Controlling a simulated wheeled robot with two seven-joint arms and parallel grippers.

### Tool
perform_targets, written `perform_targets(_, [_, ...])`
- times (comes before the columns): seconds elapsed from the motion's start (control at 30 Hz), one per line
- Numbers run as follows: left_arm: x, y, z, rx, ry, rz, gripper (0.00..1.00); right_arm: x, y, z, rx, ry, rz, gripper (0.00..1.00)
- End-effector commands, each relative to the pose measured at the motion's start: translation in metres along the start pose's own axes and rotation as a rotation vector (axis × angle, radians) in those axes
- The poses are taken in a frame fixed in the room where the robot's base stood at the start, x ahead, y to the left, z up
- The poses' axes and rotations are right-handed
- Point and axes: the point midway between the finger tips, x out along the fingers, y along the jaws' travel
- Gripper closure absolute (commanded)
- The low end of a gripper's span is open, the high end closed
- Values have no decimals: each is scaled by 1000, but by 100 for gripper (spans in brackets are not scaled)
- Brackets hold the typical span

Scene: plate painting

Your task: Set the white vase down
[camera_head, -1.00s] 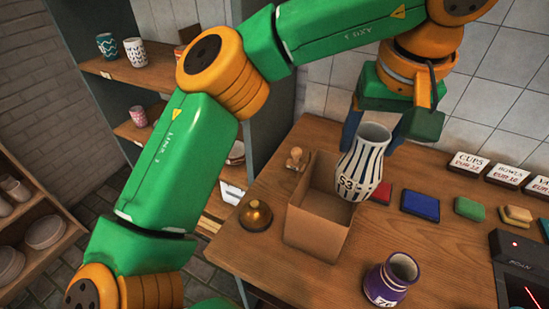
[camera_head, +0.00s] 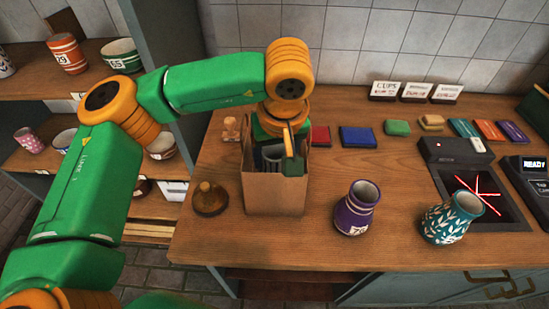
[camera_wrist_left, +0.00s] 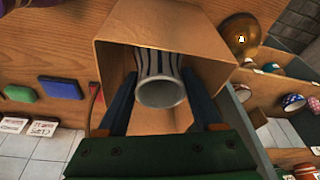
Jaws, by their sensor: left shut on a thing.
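The white vase with dark stripes (camera_wrist_left: 160,92) is inside the open cardboard box (camera_head: 275,195) on the wooden counter. In the head view only a little of the vase (camera_head: 271,153) shows, behind the box's front wall and my gripper. My left gripper (camera_wrist_left: 160,95) reaches down into the box from above. Its two dark fingers are shut on the vase, one on each side near the rim. The box also surrounds the vase in the wrist view (camera_wrist_left: 110,60). Whether the vase's base touches the box floor is hidden. My right gripper is not in view.
A brass bell (camera_head: 209,198) stands left of the box and a wooden stamp (camera_head: 232,128) behind it. A purple vase (camera_head: 357,208) and a teal vase (camera_head: 450,218) stand to the right. Coloured pads, including a blue one (camera_head: 357,137), lie behind. Counter between box and purple vase is clear.

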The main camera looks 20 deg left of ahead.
Motion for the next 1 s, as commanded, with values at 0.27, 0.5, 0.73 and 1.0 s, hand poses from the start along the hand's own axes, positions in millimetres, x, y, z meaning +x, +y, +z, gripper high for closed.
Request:
perform_targets(0.27, [15, 0, 4, 0, 0, 1, 100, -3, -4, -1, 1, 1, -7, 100])
perform_targets(0.5, [17, 0, 5, 0, 0, 0, 20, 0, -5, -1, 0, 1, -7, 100])
perform_targets(0.73, [16, 0, 4, 0, 0, 0, 20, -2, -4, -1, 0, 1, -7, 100])
perform_targets(1.0, [-23, 1, 4, -1, 3, 5, 20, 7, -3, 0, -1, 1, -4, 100])
